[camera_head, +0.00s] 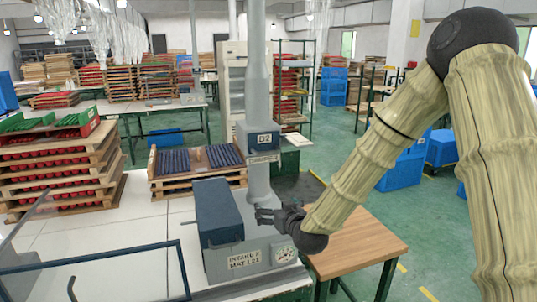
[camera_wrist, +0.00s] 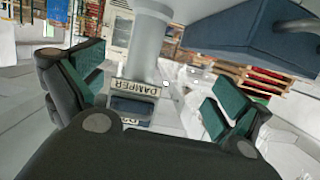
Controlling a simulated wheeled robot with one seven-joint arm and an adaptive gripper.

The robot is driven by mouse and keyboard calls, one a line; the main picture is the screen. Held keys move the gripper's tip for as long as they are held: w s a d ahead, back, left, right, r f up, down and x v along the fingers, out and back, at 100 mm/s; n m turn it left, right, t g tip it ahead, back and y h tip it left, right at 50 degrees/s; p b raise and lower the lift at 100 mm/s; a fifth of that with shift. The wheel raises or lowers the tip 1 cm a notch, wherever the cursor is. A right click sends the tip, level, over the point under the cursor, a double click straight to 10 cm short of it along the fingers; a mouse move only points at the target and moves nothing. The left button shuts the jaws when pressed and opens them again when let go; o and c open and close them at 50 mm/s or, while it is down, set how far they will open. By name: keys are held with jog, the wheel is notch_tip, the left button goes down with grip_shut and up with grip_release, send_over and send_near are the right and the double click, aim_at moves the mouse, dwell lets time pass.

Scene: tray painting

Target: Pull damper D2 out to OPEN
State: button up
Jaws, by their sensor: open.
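The damper D2 (camera_head: 258,138) is a blue-grey block on the upright grey duct (camera_head: 259,90), with a "D2" plate on its face and a "DAMPER" label (camera_head: 263,159) just below. In the wrist view the block (camera_wrist: 133,108) and the label (camera_wrist: 136,88) appear upside down, between the fingers in the picture but apart from them. My gripper (camera_head: 266,213) is low in front of the duct, below the damper, beside the blue cover. Its fingers (camera_wrist: 155,85) are open and empty. How far the damper is pulled out is hard to tell.
A blue cover (camera_head: 218,212) with a handle stands left of my gripper, on a grey labelled base (camera_head: 245,262) with a round gauge (camera_head: 284,253). A wooden table (camera_head: 360,245) is at right. Stacked trays (camera_head: 60,170) and a tray of blue pieces (camera_head: 190,160) stand left.

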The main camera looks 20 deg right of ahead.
aim_at(269, 153)
jog(key=w+d+r+t, duration=0.2)
jog(key=w+r+t, duration=0.15)
jog(key=r, duration=0.95)
jog(key=shift+g, duration=0.35)
jog(key=w+p, duration=0.3)
jog(key=w, duration=0.7)
jog(key=shift+w, duration=0.3)
